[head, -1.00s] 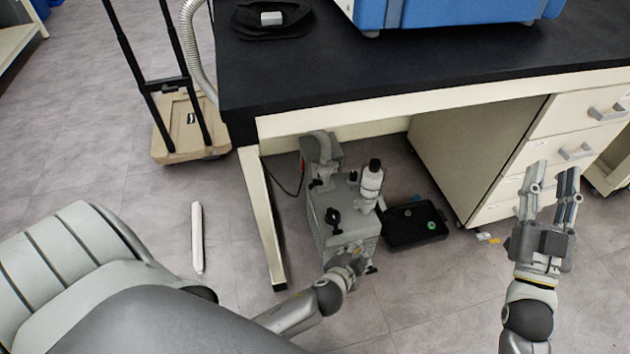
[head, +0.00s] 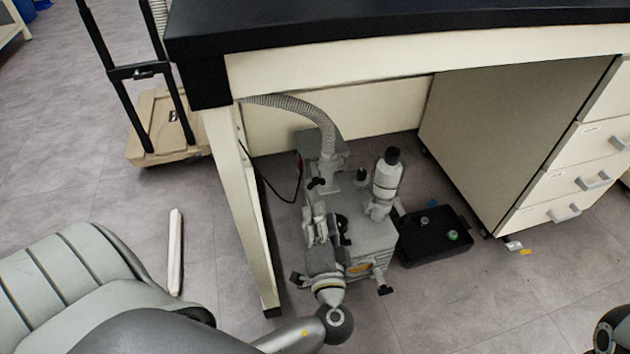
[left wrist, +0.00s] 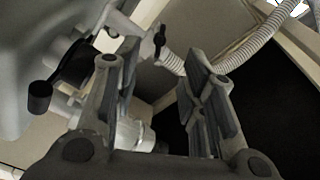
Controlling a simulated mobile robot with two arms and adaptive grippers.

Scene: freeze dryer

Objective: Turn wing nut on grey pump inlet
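The grey pump (head: 370,243) stands on the floor under the bench. Its inlet (head: 328,172) rises at the back and joins a ribbed hose. A small black wing nut (head: 317,183) sits on the inlet's left side; in the left wrist view the black wing nut (left wrist: 160,41) shows beyond the fingertips, near the hose end. My left gripper (head: 318,212) is over the pump's left side, just in front of the wing nut. In the left wrist view its fingers (left wrist: 160,78) are apart, with nothing gripped between them. My right gripper is out of view; only part of that arm shows.
The ribbed hose (head: 300,108) runs under the black bench top (head: 400,25). A bench leg (head: 243,205) stands close left of the pump. A white bottle-like part (head: 386,183) rises right of the inlet. A black tray (head: 435,248) and a drawer cabinet (head: 500,140) are to the right.

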